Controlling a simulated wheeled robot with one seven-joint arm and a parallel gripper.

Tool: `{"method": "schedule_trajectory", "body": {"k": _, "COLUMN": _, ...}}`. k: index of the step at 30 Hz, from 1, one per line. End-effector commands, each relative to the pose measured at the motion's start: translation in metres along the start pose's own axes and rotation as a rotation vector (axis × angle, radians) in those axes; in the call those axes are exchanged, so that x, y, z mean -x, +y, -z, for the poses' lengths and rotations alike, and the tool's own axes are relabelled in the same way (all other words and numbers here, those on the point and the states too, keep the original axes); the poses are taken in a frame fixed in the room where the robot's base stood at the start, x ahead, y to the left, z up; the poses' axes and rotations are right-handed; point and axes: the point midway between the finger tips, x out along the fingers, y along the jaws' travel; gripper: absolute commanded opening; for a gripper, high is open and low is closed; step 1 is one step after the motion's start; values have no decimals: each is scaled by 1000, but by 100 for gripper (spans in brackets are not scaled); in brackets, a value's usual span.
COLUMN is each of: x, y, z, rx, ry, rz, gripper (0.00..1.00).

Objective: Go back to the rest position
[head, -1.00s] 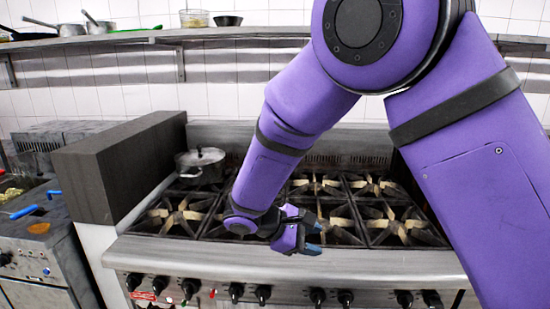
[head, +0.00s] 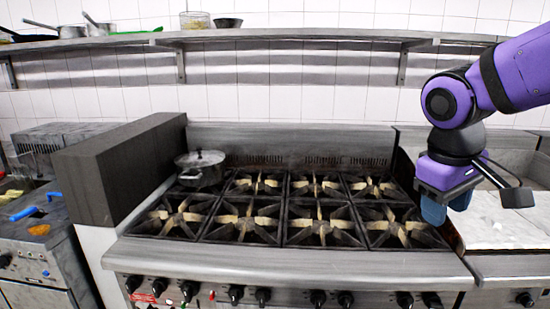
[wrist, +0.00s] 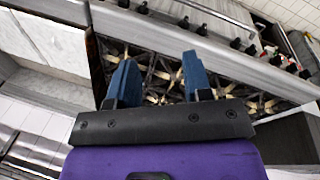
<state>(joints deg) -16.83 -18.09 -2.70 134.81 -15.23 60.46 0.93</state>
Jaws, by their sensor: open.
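My gripper (head: 446,208) hangs at the right of the head view, above the right end of the stove and the edge of the pale counter beside it. Its blue fingers point down. In the wrist view my gripper (wrist: 160,82) shows two blue fingers apart with nothing between them. The stove's burner grates lie beyond the fingertips. My purple arm is folded up at the upper right of the head view.
A gas stove (head: 290,255) with several burners fills the middle. A lidded pot (head: 201,170) stands at its back left. A dark block-like partition (head: 120,165) is on the left. A shelf (head: 300,34) runs along the wall. The pale counter (head: 500,225) on the right looks clear.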

Motion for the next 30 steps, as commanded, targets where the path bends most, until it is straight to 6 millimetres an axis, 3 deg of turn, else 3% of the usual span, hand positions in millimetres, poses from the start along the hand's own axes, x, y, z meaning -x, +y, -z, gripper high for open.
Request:
{"method": "schedule_trajectory", "body": {"k": 9, "x": 26, "y": 8, "z": -66, "rx": -254, "ry": 228, "rz": 93, "gripper": 46}}
{"method": "schedule_trajectory", "body": {"k": 15, "x": 34, "y": 4, "z": -91, "rx": -361, "ry": 336, "rz": 119, "gripper": 46}}
{"method": "schedule_trajectory", "body": {"k": 30, "x": 36, "y": 2, "z": -99, "rx": -400, "ry": 377, "rz": 129, "gripper": 46}}
